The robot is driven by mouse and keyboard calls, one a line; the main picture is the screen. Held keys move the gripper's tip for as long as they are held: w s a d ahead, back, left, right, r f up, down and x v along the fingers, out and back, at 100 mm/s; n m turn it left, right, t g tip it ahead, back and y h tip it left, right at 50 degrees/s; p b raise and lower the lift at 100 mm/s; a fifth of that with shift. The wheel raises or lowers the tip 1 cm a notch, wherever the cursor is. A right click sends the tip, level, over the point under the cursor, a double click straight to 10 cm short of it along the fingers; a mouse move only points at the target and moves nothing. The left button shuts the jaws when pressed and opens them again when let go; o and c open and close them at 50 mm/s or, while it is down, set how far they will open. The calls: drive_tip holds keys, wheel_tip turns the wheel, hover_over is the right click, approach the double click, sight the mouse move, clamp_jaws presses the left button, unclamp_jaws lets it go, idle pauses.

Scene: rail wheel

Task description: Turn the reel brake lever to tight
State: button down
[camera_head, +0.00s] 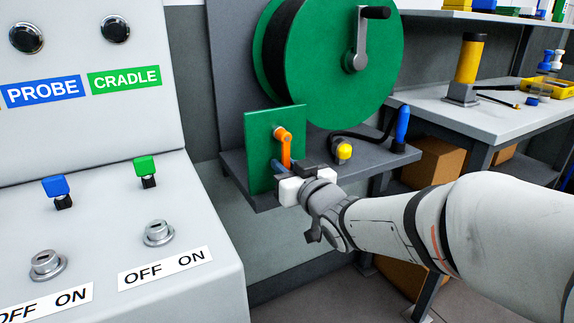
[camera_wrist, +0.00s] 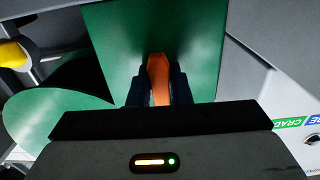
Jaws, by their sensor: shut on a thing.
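The reel brake lever (camera_head: 285,146) is an orange handle on a green upright plate (camera_head: 262,150), below the large green reel (camera_head: 345,70). Its upper end bends over at a pivot on the plate and its arm hangs down. My gripper (camera_head: 288,167) reaches in from the right and is shut on the lower part of the lever. In the wrist view the orange lever (camera_wrist: 158,80) stands between my two dark fingers (camera_wrist: 159,92), with the green plate (camera_wrist: 195,45) behind it. The lever's lower tip is hidden by my gripper.
A grey shelf (camera_head: 232,163) carries the plate, a yellow knob (camera_head: 344,152) and a blue-handled crank (camera_head: 402,125) to the right. A control panel (camera_head: 190,200) with switches stands close on the left. A workbench (camera_head: 440,118) is at the back right.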

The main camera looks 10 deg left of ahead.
drive_tip(key=shift+s+f, duration=0.1)
drive_tip(key=c, duration=1.3)
unclamp_jaws()
drive_tip(key=shift+c, duration=0.2)
drive_tip(key=p+v, duration=0.1)
drive_tip(key=v, duration=0.6)
drive_tip(key=shift+s+d+p, duration=0.2)
drive_tip(key=shift+s+p, duration=0.1)
drive_tip(key=shift+s, duration=0.05)
